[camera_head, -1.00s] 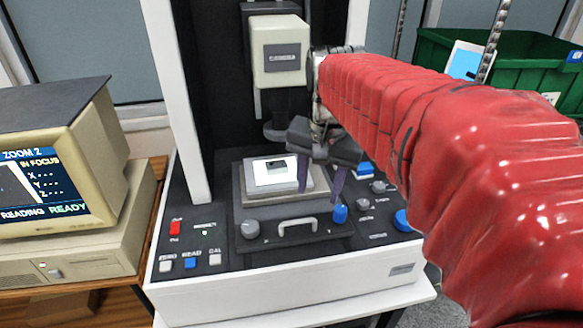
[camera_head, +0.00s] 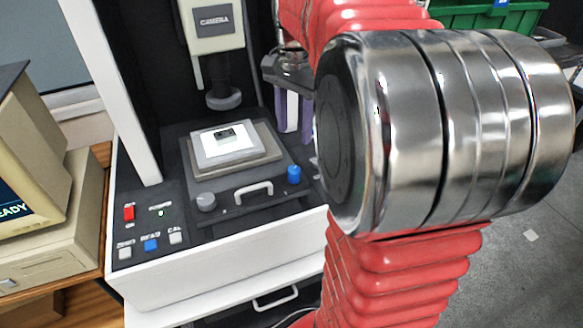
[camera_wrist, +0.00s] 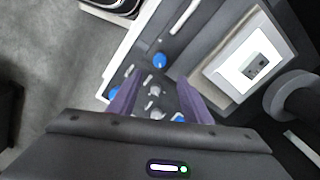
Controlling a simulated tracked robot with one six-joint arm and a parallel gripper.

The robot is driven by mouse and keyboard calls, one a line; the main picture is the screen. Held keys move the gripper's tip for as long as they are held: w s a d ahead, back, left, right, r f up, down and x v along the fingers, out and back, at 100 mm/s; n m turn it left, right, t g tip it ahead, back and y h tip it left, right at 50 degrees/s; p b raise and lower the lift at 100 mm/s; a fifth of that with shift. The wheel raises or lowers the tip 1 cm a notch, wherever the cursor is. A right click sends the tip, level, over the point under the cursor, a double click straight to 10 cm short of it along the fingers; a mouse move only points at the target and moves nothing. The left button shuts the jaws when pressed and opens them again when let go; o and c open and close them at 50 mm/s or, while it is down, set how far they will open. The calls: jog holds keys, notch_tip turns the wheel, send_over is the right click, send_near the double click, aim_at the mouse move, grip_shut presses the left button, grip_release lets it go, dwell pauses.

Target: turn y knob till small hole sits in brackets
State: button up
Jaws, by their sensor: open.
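The measuring machine's stage (camera_head: 272,157) bears a lit white plate with a small dark part (camera_head: 225,134), also seen in the wrist view (camera_wrist: 255,66). A grey knob (camera_head: 205,202) and a blue knob (camera_head: 294,174) flank the stage's front handle. The blue knob shows in the wrist view (camera_wrist: 160,60). Small silver knobs (camera_wrist: 155,90) and another blue knob (camera_wrist: 113,92) are on the panel. No label shows which is the y knob. My gripper (camera_head: 296,130), purple-fingered, is open and empty right of the stage, above the silver knobs in the wrist view (camera_wrist: 158,80).
The camera head (camera_head: 215,22) and its lens (camera_head: 223,99) hang over the stage. A monitor (camera_head: 35,150) is at the left, its screen mostly cut off. Panel buttons (camera_head: 151,245) are at the front left. A green crate (camera_head: 490,18) is behind.

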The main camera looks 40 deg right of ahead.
aim_at(294, 169)
jog(key=shift+f, duration=0.1)
notch_tip(294, 169, down, 14)
jog(key=shift+r, duration=0.2)
dwell(0.4)
jog(key=shift+c, duration=0.3)
